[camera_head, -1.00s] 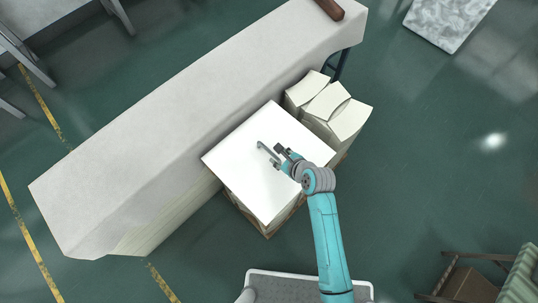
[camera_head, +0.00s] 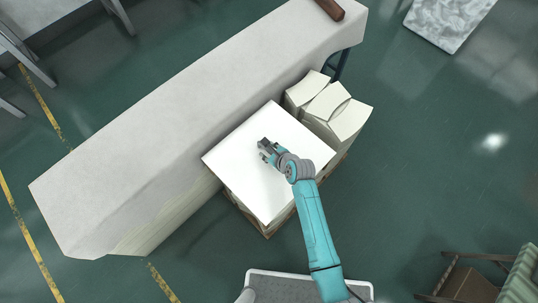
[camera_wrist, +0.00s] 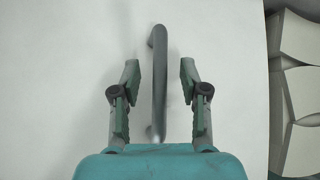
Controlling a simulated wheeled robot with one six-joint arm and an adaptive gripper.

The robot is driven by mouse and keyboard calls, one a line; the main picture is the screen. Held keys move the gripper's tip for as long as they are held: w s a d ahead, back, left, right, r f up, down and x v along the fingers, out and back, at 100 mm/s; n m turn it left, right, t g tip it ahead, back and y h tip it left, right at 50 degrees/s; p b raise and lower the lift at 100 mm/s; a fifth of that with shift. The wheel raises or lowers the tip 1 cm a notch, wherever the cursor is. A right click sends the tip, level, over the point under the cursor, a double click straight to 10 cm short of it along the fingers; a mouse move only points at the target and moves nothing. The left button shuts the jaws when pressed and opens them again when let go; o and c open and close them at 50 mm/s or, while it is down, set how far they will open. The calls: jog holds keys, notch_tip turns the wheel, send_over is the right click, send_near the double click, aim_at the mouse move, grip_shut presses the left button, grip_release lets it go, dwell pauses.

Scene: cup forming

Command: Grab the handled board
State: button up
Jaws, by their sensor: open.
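The handled board is a white square top (camera_head: 243,165) on a stack beside the long bench. Its grey bar handle (camera_wrist: 158,80) stands upright in the wrist picture, between the two fingers of my gripper (camera_wrist: 158,85). The fingers are apart, with a gap on each side of the handle. In the head view my gripper (camera_head: 265,150) is over the middle of the board and covers most of the handle. How far the fingertips are above the board surface is hard to tell.
A long pale covered bench (camera_head: 180,110) runs along the board's upper left side. Stacks of cream sheets (camera_head: 335,108) stand close at its upper right, also at the right edge of the wrist view (camera_wrist: 297,90). Green floor (camera_head: 430,180) is open to the right.

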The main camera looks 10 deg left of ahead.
grip_shut()
